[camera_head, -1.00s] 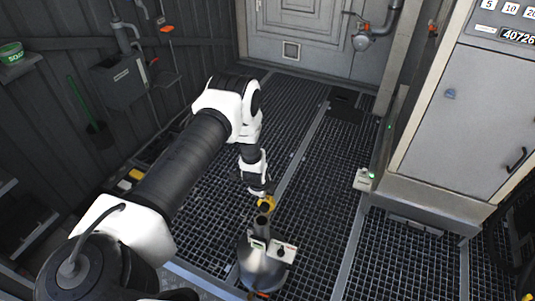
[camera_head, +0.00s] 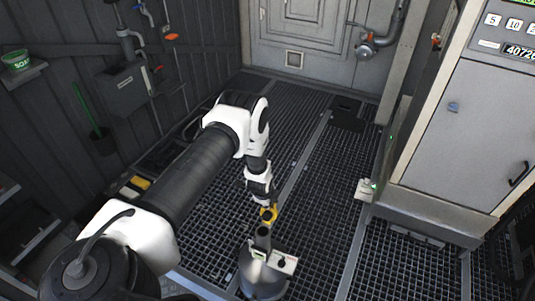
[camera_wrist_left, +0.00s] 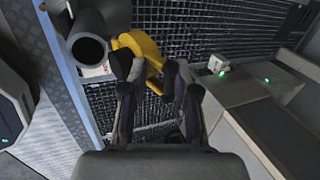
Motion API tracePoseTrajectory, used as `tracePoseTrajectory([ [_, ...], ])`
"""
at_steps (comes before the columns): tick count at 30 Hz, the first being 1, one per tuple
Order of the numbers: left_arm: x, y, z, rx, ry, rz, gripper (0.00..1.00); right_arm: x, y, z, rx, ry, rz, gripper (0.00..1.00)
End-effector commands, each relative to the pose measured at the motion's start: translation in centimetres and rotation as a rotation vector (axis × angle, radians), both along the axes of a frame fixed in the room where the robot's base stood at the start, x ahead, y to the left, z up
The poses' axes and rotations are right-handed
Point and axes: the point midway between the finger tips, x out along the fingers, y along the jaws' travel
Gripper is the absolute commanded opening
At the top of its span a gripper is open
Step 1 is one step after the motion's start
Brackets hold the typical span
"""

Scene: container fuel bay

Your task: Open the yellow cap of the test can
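The test can (camera_head: 262,279) is a grey metal can standing on the floor grating at the bottom centre of the head view. Its dark spout (camera_head: 263,239) rises from the top. In the left wrist view the spout's round mouth (camera_wrist_left: 89,49) shows dark and uncovered. The yellow cap (camera_head: 268,215) sits beside and beyond the mouth; it also shows in the wrist view (camera_wrist_left: 142,46). My left gripper (camera_wrist_left: 156,76) has its fingers on either side of the yellow cap's lower part and appears shut on it. My right gripper is out of view.
A grey cabinet (camera_head: 465,130) stands at the right, with a small white box with a green light (camera_head: 366,189) by its base. A green soap tub (camera_head: 16,60) sits on a shelf at the left wall.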

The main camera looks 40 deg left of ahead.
Motion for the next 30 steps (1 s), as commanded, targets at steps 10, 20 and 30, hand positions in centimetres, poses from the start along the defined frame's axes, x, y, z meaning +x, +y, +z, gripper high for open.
tracePoseTrajectory([
  [10,-0.1,0.0,0.4,-0.001,0.0,0.004,0.34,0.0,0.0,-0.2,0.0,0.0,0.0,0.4],
  [20,-2.2,-0.8,7.0,-0.004,-0.001,0.005,0.34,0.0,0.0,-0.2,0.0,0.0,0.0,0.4],
  [30,-3.8,-1.4,11.3,-0.001,0.002,0.001,0.34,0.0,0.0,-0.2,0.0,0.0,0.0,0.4],
])
